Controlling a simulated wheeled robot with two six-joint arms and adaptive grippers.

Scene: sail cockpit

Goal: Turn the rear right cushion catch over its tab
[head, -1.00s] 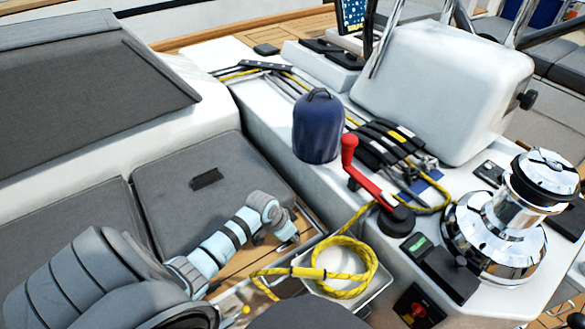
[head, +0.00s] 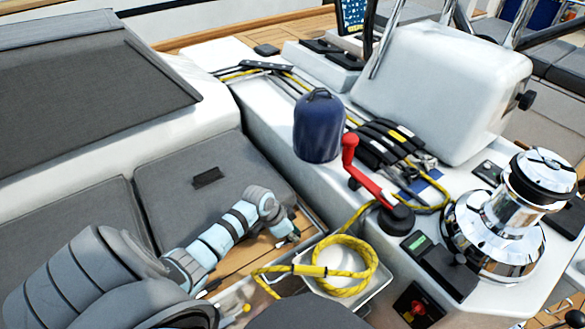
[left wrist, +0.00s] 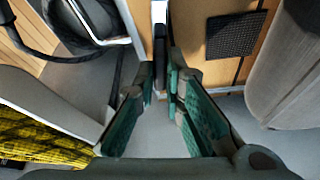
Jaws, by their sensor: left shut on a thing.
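My left gripper (head: 291,236) reaches down beside the front edge of the grey seat cushion (head: 160,195), near the wooden slats. In the left wrist view its green-padded fingers (left wrist: 161,82) are closed on a slim upright piece, pale with a dark top (left wrist: 160,35), which seems to be the catch. The fingers hide its lower part, and I cannot make out the tab or how far the catch is turned. A rounded grey cushion edge (left wrist: 290,85) lies to the right of the fingers there. My right gripper is not in view.
A white tray (head: 372,290) with coiled yellow rope (head: 350,262) stands close right of my left gripper. A red-handled winch handle (head: 366,180), a blue bag (head: 318,125) and a chrome winch (head: 490,235) stand on the white console. A dark mesh patch (left wrist: 235,33) lies on the wood.

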